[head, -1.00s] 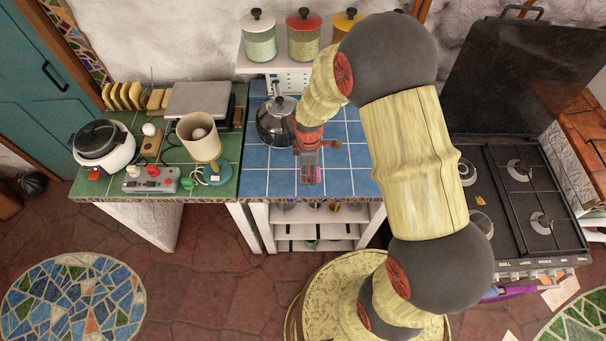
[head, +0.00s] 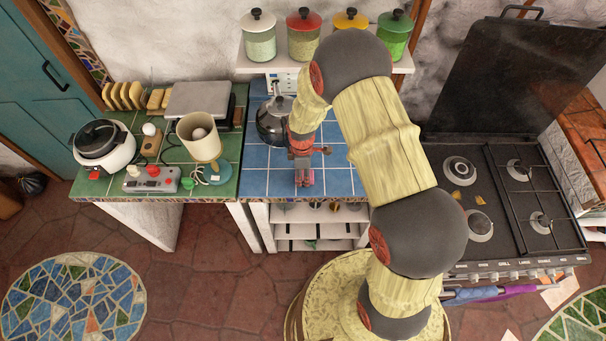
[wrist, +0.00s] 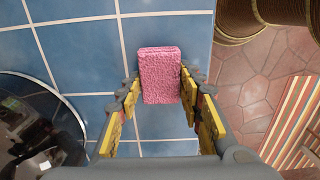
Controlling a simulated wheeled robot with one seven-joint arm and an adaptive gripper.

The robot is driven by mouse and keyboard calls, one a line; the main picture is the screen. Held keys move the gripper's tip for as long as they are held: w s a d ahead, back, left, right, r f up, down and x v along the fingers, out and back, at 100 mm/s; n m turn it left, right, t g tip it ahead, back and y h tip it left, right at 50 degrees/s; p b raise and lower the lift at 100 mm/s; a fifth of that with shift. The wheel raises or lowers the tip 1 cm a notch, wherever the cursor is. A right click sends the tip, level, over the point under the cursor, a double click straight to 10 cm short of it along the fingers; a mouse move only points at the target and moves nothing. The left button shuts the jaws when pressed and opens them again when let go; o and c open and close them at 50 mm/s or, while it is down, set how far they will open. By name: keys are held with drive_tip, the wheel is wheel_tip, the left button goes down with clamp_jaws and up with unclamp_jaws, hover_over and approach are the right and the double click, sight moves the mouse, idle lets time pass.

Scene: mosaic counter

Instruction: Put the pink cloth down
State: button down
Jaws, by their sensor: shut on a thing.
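The pink cloth (wrist: 160,75) is a small, textured pink block between the yellow-padded fingers of my gripper (wrist: 160,92) in the wrist view. My gripper is shut on it. In the head view my gripper (head: 304,176) is over the front part of the blue-tiled counter (head: 342,182), and only a little pink shows at its tip. Blue tiles lie behind the cloth in the wrist view. I cannot tell whether the cloth touches them.
A dark, shiny kettle (head: 270,122) stands on the blue tiles just left of my gripper. The green-tiled counter (head: 110,185) at left holds a cooker, a lamp and other items. The stove (head: 520,200) is at right. The counter's front edge is close to the cloth.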

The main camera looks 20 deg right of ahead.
drive_tip(key=shift+f, duration=0.2)
drive_tip(key=c, duration=1.2)
unclamp_jaws()
drive_tip(key=shift+r, duration=0.15)
